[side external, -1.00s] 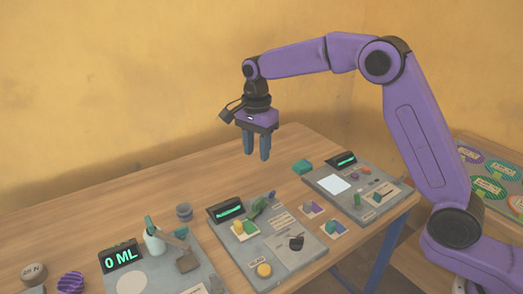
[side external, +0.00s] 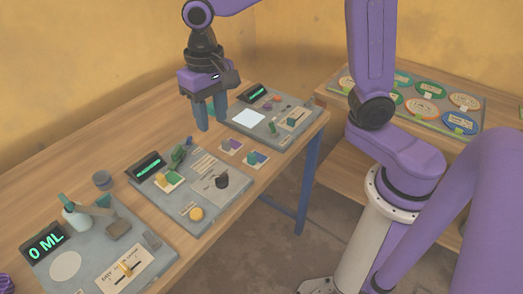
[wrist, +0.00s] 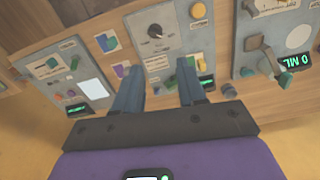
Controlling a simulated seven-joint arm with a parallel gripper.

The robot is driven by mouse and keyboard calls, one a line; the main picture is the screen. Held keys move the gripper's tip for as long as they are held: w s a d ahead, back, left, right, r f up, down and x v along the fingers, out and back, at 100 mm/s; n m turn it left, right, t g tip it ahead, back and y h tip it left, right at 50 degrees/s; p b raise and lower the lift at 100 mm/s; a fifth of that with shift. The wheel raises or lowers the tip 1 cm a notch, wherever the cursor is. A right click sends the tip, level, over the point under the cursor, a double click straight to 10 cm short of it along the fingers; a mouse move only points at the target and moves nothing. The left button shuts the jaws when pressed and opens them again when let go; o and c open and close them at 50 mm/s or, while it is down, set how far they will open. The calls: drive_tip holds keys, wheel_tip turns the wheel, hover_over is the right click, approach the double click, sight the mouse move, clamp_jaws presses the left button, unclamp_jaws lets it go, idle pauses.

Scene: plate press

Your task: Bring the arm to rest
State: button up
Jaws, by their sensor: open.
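My gripper (side external: 213,114) is purple and dark grey with two blue-grey fingers. In the side view it hangs fingers down above the back of the wooden table, near the far panel. The fingers are apart with nothing between them. In the wrist view my gripper (wrist: 157,82) is also open and empty, with the table and panels beyond the fingertips. I cannot tell the exact height of the fingertips above the table.
The table (side external: 95,160) bears a far panel with a white square (side external: 248,118), a middle panel with a yellow button (side external: 196,213), and a near panel reading 0 ML (side external: 45,243). A tray of colored discs (side external: 425,108) lies on another table.

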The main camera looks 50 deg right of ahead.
drive_tip(key=s+d+f+n, duration=0.1)
drive_tip(key=s+d+n, duration=0.4)
drive_tip(key=s, duration=0.6)
drive_tip(key=s+d+f+n, duration=0.2)
drive_tip(key=s+d+n, duration=0.4)
drive_tip(key=s, duration=0.5)
drive_tip(key=n, duration=0.2)
drive_tip(key=shift+d+f+n, duration=0.25)
drive_tip(key=shift+n, duration=0.15)
drive_tip(key=shift+w, duration=0.1)
